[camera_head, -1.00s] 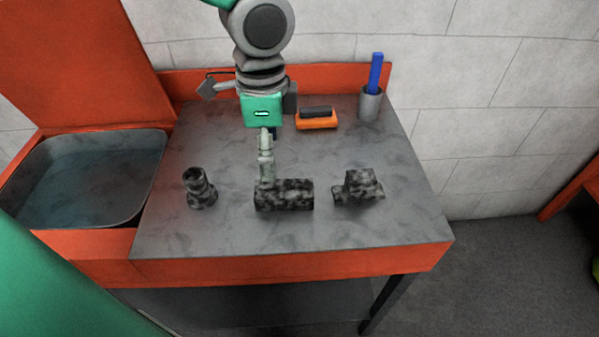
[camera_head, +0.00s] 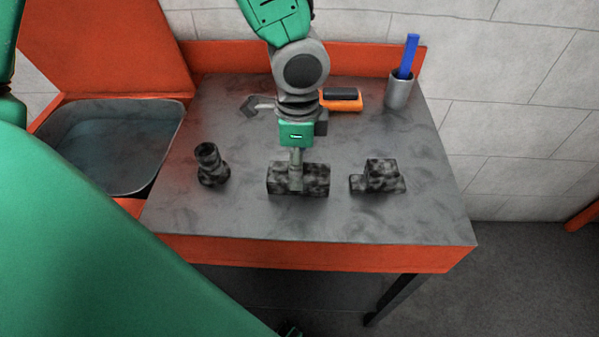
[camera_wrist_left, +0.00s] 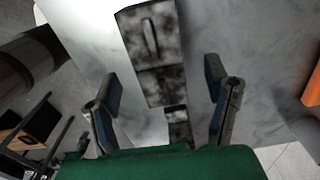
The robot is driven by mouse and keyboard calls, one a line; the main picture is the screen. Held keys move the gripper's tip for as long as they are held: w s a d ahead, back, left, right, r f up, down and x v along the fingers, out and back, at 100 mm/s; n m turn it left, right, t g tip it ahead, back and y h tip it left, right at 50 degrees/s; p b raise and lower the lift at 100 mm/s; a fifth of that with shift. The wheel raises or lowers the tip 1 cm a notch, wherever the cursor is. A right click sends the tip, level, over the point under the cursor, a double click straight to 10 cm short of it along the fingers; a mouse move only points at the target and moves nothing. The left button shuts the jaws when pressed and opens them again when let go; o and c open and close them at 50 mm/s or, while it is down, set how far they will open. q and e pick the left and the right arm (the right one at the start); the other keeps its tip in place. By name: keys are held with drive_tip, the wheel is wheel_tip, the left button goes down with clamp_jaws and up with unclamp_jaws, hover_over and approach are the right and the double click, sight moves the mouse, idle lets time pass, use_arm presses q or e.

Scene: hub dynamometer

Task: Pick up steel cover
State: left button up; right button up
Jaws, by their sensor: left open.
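Three dark, mottled parts stand in a row on the grey table (camera_head: 240,222): a flanged round piece (camera_head: 211,165) at left, a long rectangular block (camera_head: 315,178) in the middle and a stepped block (camera_head: 378,178) at right. None is clearly marked as the steel cover. My left gripper (camera_head: 296,184) points down over the middle block, one finger showing in front of it. In the left wrist view, my open left gripper (camera_wrist_left: 168,88) has its two fingers apart on either side of a mottled block (camera_wrist_left: 155,50), with visible gaps and no contact. The right gripper does not show.
A water-filled basin (camera_head: 180,115) with an orange surround adjoins the table at left. At the back are an orange brush-like item (camera_head: 345,104) and a grey cup (camera_head: 400,92) holding a blue stick (camera_head: 409,55). The table front is clear.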

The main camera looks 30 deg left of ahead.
use_arm(q)
wheel_tip(320, 180, down, 4)
drive_tip(key=shift+w+d+r, duration=0.1)
drive_tip(key=shift+r, duration=0.05)
drive_tip(key=shift+r, duration=0.1)
drive_tip(key=c, duration=1.6)
